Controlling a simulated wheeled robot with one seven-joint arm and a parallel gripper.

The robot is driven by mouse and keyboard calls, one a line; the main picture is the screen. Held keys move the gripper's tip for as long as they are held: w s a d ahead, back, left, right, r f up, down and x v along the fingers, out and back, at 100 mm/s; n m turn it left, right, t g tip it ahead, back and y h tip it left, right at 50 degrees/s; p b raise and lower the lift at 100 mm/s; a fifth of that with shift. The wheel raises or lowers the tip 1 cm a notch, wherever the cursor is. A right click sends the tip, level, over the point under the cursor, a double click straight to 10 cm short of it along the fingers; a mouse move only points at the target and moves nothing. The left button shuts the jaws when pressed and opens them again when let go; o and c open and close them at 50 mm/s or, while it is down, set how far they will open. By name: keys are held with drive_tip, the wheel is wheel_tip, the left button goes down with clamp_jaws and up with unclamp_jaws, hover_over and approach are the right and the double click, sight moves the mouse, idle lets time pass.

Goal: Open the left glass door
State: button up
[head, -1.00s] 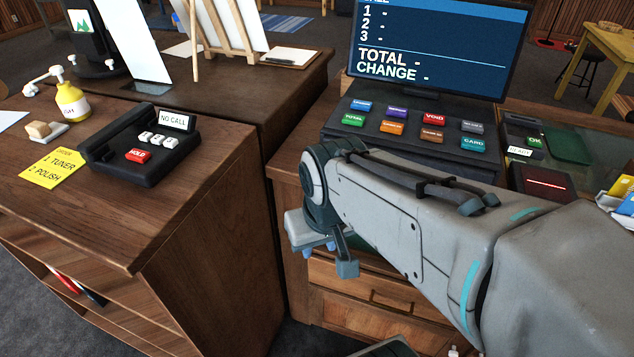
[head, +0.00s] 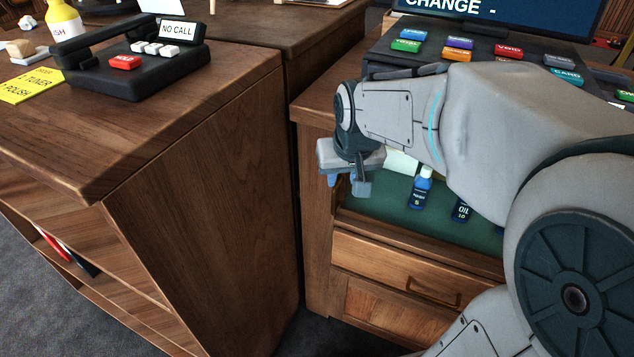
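I cannot make out a glass door in the current head view. My gripper (head: 346,185) hangs in front of the wooden counter cabinet (head: 316,220), pointing down. Its two fingertips look apart, with nothing seen between them. It is at the left end of a green-lined compartment (head: 385,208), above a drawer front (head: 400,272) with a metal handle. My arm covers much of the cabinet's right side, so what is there is hidden.
A blue bottle (head: 420,188) and an oil bottle (head: 461,208) are in the green-lined compartment. A wooden desk (head: 215,180) with a black phone (head: 130,62) stands close on the left. The register (head: 480,45) is above my arm. A narrow dark gap separates desk and cabinet.

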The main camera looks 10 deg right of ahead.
sight(334, 199)
drive_tip(key=b+x, duration=0.1)
drive_tip(key=x, duration=0.4)
drive_tip(key=b+x, duration=0.2)
drive_tip(key=x, duration=0.3)
drive_tip(key=w+b+x, duration=0.1)
drive_tip(key=b+x, duration=0.1)
drive_tip(key=x, duration=0.4)
drive_tip(key=shift+r, duration=0.1)
clamp_jaws()
